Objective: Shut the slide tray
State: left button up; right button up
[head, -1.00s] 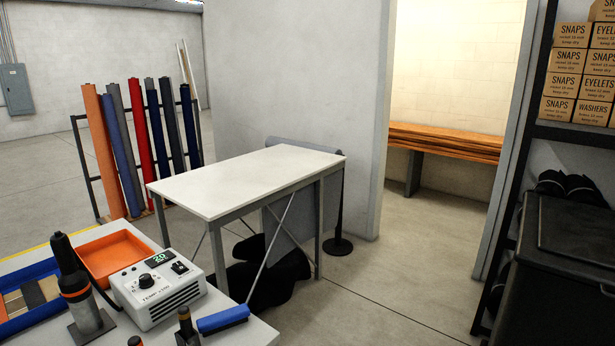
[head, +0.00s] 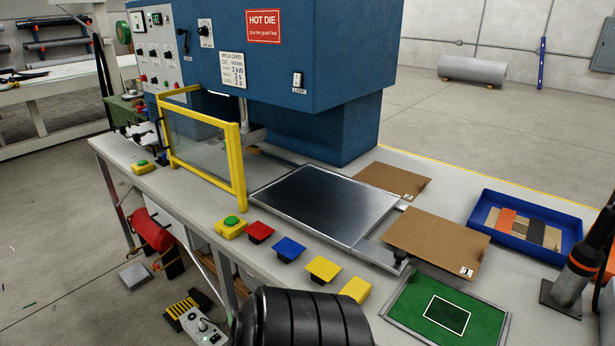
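The slide tray (head: 325,205) is a dark, shiny metal plate with a pale rim. It lies on the pale bench to the right of the yellow-framed clear guard (head: 240,175), out in the open beside the blue welder (head: 300,70). A grey bar with a black knob (head: 401,255) is at the tray's right end. The guard stands upright across the front of the welder, left of the tray. Neither of my grippers shows in the head view.
Brown boards (head: 437,240) lie against or over the tray's right side; contact is unclear. A green mat (head: 446,312), a blue bin (head: 525,228) and a black tool (head: 582,262) are at right. Yellow, red and blue buttons (head: 288,248) line the front edge.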

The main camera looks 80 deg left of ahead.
aim_at(341, 210)
jog(key=u, duration=2.2)
